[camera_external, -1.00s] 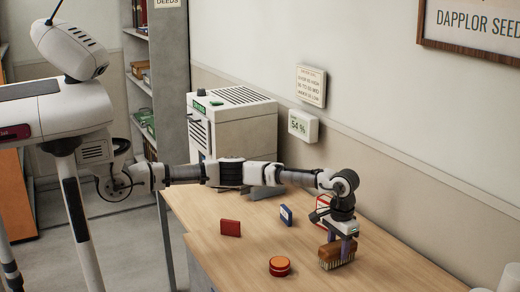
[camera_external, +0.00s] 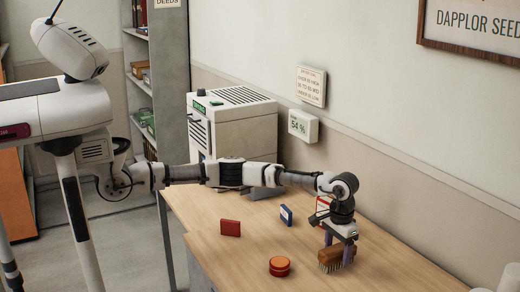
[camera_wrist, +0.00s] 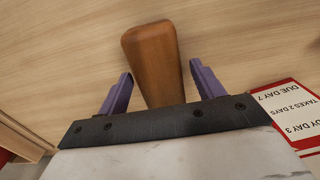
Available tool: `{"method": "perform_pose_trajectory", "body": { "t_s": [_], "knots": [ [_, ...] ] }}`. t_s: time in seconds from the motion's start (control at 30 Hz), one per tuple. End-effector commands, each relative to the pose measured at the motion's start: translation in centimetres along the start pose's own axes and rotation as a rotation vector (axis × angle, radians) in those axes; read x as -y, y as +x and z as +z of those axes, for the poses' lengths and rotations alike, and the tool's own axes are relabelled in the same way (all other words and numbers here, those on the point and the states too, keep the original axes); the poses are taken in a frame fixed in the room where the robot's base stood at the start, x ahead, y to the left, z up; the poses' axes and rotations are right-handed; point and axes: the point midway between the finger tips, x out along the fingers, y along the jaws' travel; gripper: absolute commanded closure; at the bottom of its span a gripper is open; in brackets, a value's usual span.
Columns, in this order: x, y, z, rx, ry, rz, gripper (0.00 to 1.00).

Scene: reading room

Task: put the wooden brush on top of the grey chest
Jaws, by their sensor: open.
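The wooden brush (camera_external: 333,256) is on the table below my gripper (camera_external: 339,246), with its pale bristles facing down and its brown body slightly tilted. In the wrist view, the brown wooden part of the brush (camera_wrist: 153,62) lies between the two purple fingers of my gripper (camera_wrist: 160,90). The fingers are apart, with a gap on each side of the wood. The pale grey chest (camera_external: 236,127), with a slatted top, stands at the back left of the table, well away from the gripper.
A red-bordered card (camera_wrist: 287,115) is beside the gripper. The wall runs behind the table. White cups (camera_external: 510,278) are at the lower right corner.

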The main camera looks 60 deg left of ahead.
Motion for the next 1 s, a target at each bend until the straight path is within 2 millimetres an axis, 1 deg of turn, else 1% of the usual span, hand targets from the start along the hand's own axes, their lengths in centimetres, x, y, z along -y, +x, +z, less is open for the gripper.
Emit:
{"method": "perform_pose_trajectory", "body": {
  "t_s": [0.17, 0.4, 0.5, 0.6, 0.77, 1.0],
  "knots": [
    [0.0, -2.9, -0.1, -0.003, -0.001, 0.002, 0.33],
    [-0.1, -8.2, -0.1, -0.003, -0.001, 0.002, 0.33],
    [-0.1, -9.9, -0.1, -0.002, -0.001, 0.001, 0.33],
    [0.0, -11.1, -0.1, -0.002, 0.000, 0.001, 0.33],
    [0.0, -11.9, 0.0, 0.000, -0.001, 0.000, 0.33],
    [0.0, -11.9, -0.1, 0.000, 0.000, 0.000, 0.33]
  ]
}}
